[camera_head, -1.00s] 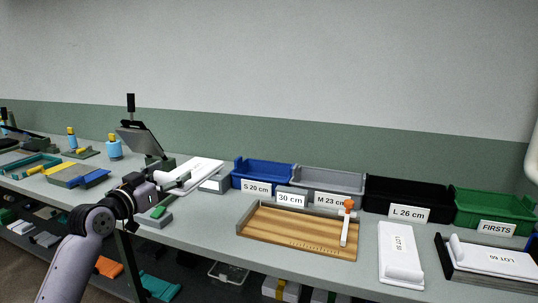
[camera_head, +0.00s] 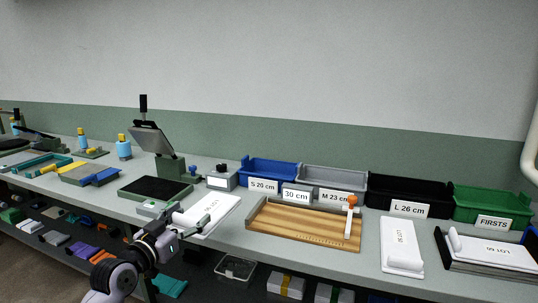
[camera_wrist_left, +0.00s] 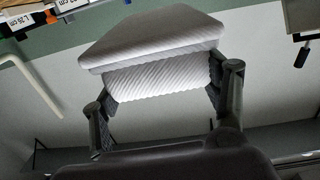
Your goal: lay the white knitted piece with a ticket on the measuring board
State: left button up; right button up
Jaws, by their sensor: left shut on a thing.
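My left gripper (camera_head: 180,224) is shut on the near end of a white knitted piece (camera_head: 212,214), which lies flat in the grip near the table's front edge, left of the measuring board. Faint lettering shows on its top. In the left wrist view the ribbed piece (camera_wrist_left: 150,45) sits between the two fingers (camera_wrist_left: 162,92). The wooden measuring board (camera_head: 290,227) has a raised back rim, a scale along its front and a white slider with an orange knob (camera_head: 351,201) at its right end. Nothing lies on it. My right gripper is out of view.
Bins stand behind the board: blue (camera_head: 272,171), grey (camera_head: 330,180), black (camera_head: 405,194) and green (camera_head: 490,203). A white LOT piece (camera_head: 402,248) lies right of the board, another (camera_head: 492,253) in a black tray. A press with black bed (camera_head: 155,188) stands left.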

pick_arm(q)
jog(key=s+d+f+n+y, duration=0.1)
jog(key=s+d+f, duration=0.4)
jog(key=s+f, duration=0.8)
jog(key=s+a+n+y, duration=0.1)
jog(key=s+a+y, duration=0.1)
jog(key=s, duration=0.7)
jog(key=s+a+n+t+y, duration=0.1)
jog(key=s+a+n+y, duration=0.1)
jog(key=s, duration=0.7)
jog(key=shift+s+r+y, duration=0.15)
jog(key=shift+s+y, duration=0.2)
jog(key=shift+y, duration=0.55)
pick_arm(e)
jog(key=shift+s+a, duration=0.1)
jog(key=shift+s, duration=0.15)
pick_arm(q)
jog(key=shift+d, duration=0.1)
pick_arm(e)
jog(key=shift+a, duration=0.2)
